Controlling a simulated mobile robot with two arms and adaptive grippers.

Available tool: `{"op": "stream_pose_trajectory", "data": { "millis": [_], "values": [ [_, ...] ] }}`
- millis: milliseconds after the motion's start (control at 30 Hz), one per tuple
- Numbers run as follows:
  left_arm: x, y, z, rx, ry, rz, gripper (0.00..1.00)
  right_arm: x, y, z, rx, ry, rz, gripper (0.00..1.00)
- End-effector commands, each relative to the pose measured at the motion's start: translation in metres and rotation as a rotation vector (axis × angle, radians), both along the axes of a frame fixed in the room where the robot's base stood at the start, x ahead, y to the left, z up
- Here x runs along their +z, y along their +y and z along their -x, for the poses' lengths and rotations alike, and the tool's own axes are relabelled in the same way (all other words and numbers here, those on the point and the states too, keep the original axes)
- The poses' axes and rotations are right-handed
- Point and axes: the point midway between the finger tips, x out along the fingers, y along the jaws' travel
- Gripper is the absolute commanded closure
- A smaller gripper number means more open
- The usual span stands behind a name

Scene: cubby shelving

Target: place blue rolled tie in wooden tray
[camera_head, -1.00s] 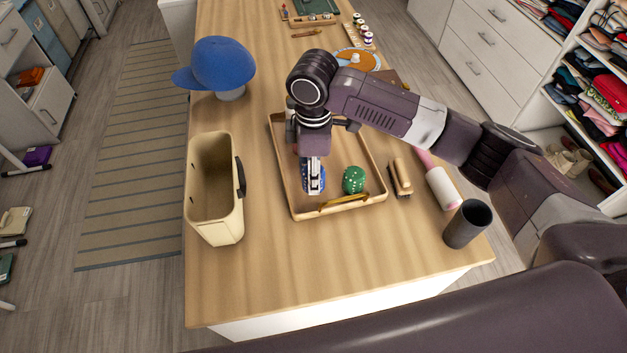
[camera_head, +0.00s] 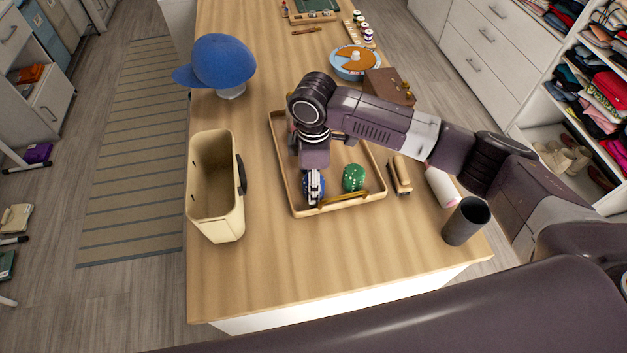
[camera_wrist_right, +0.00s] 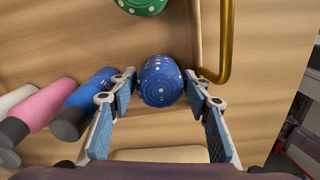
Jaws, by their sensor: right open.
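The wooden tray (camera_head: 377,165) lies on the table with a gold handle (camera_head: 345,198) on its near side. The blue rolled tie (camera_wrist_right: 160,82), with pale dots, is inside the tray near its near wall. In the head view the blue rolled tie (camera_head: 320,183) is partly covered by my right gripper (camera_head: 313,195). In the wrist view my right gripper (camera_wrist_right: 160,88) is open, with one finger on each side of the tie; contact cannot be told. A green dotted roll (camera_head: 353,177) sits beside it in the tray. My left gripper is not in view.
A cream bin (camera_head: 215,195) and blue cap (camera_head: 220,62) stand left of the tray. A brush (camera_head: 399,175), white roller (camera_head: 440,186) and dark cup (camera_head: 466,222) stand right. Pink (camera_wrist_right: 50,103) and blue (camera_wrist_right: 88,105) cylinders show in the wrist view. The near table is clear.

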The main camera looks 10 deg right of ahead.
Motion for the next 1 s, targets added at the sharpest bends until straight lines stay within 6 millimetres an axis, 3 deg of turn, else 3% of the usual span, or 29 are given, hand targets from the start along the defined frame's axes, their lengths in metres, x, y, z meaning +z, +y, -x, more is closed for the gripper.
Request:
{"op": "stream_pose_trajectory", "data": {
  "millis": [267, 500, 700, 1000],
  "values": [
    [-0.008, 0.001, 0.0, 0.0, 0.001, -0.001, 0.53, 0.023, 0.0, -0.001, 0.0, -0.004, -0.001, 0.55],
    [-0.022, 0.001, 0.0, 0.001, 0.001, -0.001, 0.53, 0.076, 0.001, -0.002, 0.001, -0.006, -0.002, 0.55],
    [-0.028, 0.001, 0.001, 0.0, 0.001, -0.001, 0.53, 0.109, 0.001, -0.001, 0.0, -0.002, -0.002, 0.55],
    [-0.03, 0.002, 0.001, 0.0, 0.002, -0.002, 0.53, 0.124, 0.0, 0.0, 0.0, 0.0, -0.001, 0.55]
  ]
}}
